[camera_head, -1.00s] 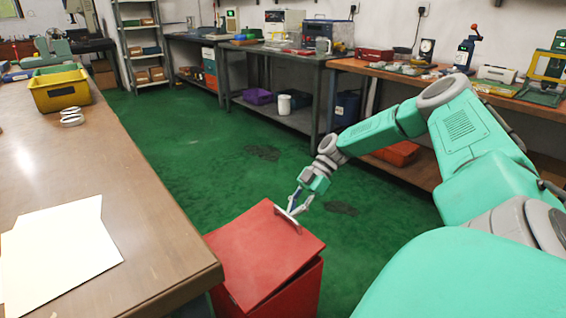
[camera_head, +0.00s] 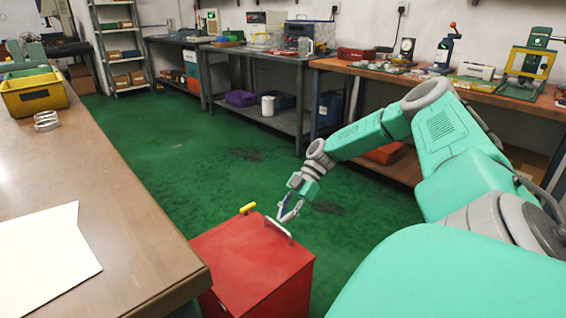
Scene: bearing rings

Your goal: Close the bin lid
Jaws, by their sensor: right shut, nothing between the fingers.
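The red bin (camera_head: 292,292) stands on the floor at the right of the wooden bench. Its red lid (camera_head: 240,262) lies flat over the top, with no clear gap at the edges I can see. A pale bar handle (camera_head: 279,230) sits at the lid's far right side. My right gripper (camera_head: 288,214) is shut and empty at this handle, just behind it; whether it touches the handle I cannot tell. A yellow grip (camera_head: 247,208) shows at the bin's far edge. My left gripper is out of view.
Workbenches with tools line the far wall. The green floor (camera_head: 190,150) behind the red bin is clear.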

